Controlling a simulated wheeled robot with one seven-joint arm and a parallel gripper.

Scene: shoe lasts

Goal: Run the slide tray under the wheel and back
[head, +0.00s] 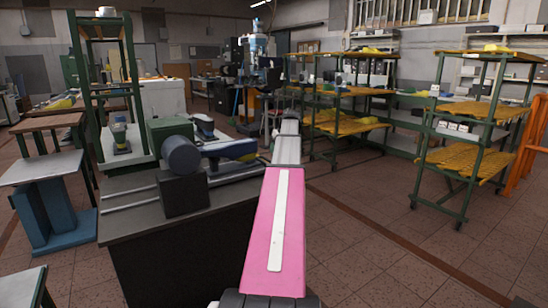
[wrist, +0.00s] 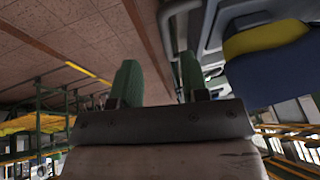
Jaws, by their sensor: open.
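A bench machine stands left of my arm in the head view, with a green housing (head: 170,129) and a dark round drum or wheel (head: 182,155). A blue and yellow block (wrist: 268,62) shows at upper right in the wrist view, beside a grey metal frame (wrist: 212,30). My gripper (wrist: 159,68) is open, its green fingers apart with nothing seen between them. The frame's edge is close to the right finger; contact is unclear. The head view does not show the fingers clearly.
The machine stands on a dark bench (head: 185,235). Shelf racks with yellow shelves (head: 468,158) stand at right. A green frame stand (head: 88,80) and a blue-legged table (head: 45,170) are at left. Tiled floor (head: 385,235) is clear right of my arm.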

